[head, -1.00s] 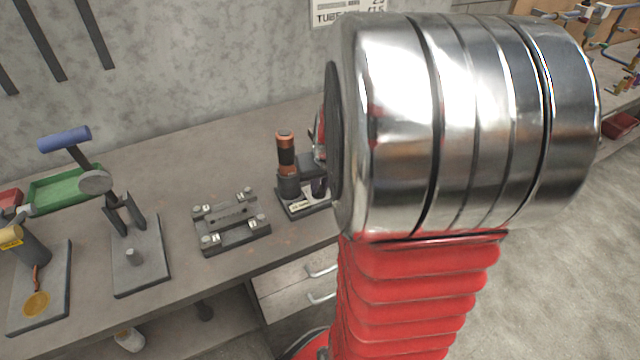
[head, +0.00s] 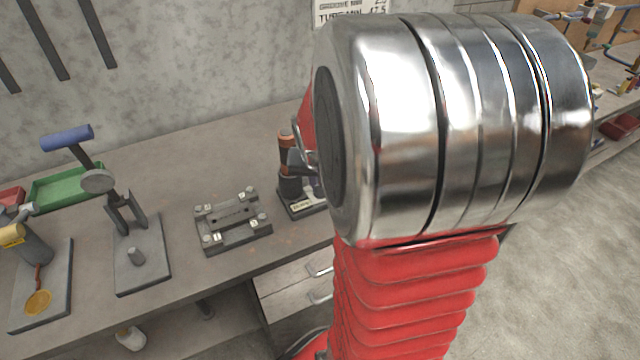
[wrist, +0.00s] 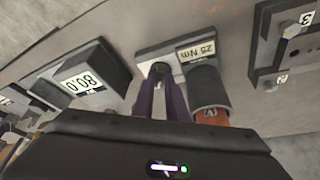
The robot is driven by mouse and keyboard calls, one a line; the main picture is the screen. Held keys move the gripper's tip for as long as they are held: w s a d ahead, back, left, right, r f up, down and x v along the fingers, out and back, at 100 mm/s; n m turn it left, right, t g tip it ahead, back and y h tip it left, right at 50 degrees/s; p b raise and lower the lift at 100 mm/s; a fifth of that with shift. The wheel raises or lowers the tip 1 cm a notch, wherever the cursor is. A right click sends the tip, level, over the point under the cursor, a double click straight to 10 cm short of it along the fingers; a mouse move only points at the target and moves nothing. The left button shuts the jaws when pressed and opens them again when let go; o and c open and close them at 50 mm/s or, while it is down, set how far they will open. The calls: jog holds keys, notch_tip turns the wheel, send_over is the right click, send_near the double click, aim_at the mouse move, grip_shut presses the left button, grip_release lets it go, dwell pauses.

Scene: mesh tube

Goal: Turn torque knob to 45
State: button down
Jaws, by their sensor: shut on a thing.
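A small stand (head: 298,205) on the bench carries a white label reading 25 Nm (wrist: 196,50) in the wrist view. A dark cylinder (wrist: 207,88) with a copper-coloured handle (wrist: 211,117) stands on it; the handle also shows in the head view (head: 286,150). My gripper (wrist: 160,72) reaches down beside this cylinder. Its dark fingers are close together on a small part of the stand, likely the torque knob, which they mostly hide. In the head view my wrist and arm hide much of the stand's right side.
A box with an 80.0 display (wrist: 82,78) stands left of the stand in the wrist view.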

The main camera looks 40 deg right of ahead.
dwell(0.4)
jog(key=c, duration=1.8)
grip_release()
jog(key=shift+o, duration=0.2)
jog(key=v, duration=1.3)
jog(key=shift+a+r, duration=0.2)
jog(key=shift+r, duration=0.1)
jog(key=shift+s, duration=0.1)
jog(key=shift+c, duration=0.4)
